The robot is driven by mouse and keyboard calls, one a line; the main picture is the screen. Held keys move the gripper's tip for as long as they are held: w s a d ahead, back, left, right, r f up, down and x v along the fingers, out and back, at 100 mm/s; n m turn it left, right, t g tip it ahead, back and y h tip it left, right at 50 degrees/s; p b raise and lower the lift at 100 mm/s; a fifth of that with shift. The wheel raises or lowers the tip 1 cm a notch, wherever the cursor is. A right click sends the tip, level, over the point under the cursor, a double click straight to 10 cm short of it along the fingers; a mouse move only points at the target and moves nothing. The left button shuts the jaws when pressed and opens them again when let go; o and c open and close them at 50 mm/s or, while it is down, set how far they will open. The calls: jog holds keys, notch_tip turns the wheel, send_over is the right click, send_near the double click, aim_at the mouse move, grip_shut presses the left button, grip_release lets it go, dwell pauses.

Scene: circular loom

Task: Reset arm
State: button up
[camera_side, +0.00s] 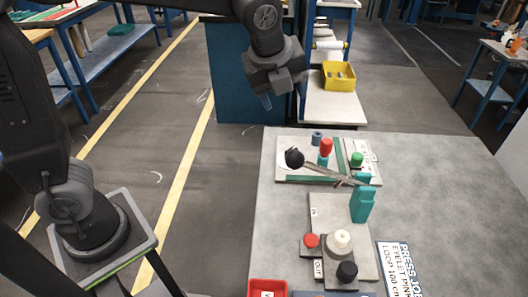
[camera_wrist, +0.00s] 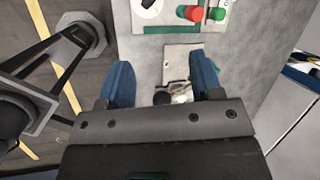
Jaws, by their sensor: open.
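My gripper (camera_side: 266,102) hangs above and beyond the far left edge of the grey work table (camera_side: 440,170) in the side view. In the wrist view its two blue fingers (camera_wrist: 161,82) are spread wide apart with nothing held between them. The arm is raised, clear of everything on the table. Between the fingers, farther below, a pale plate (camera_wrist: 180,62) shows, with small parts partly hidden behind the gripper body.
A board with a red knob (camera_side: 326,146), a green button (camera_side: 356,159) and a black ball (camera_side: 294,158) lies on the table. A teal upright block (camera_side: 362,205), a white knob (camera_side: 341,240) and a red bin (camera_side: 267,288) are nearer. A yellow bin (camera_side: 338,76) stands behind.

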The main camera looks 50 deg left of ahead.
jog(key=s+a+f+n, duration=0.1)
jog(key=s+a+n, duration=0.3)
jog(key=s+n, duration=0.5)
jog(key=s+a+f+n+t, duration=0.1)
jog(key=s+a+n, duration=0.3)
jog(key=s+n, duration=0.5)
jog(key=n, duration=0.6)
jog(key=shift+s+h, duration=0.3)
jog(key=shift+h, duration=0.1)
jog(key=shift+a, duration=0.1)
jog(key=shift+c, duration=0.3)
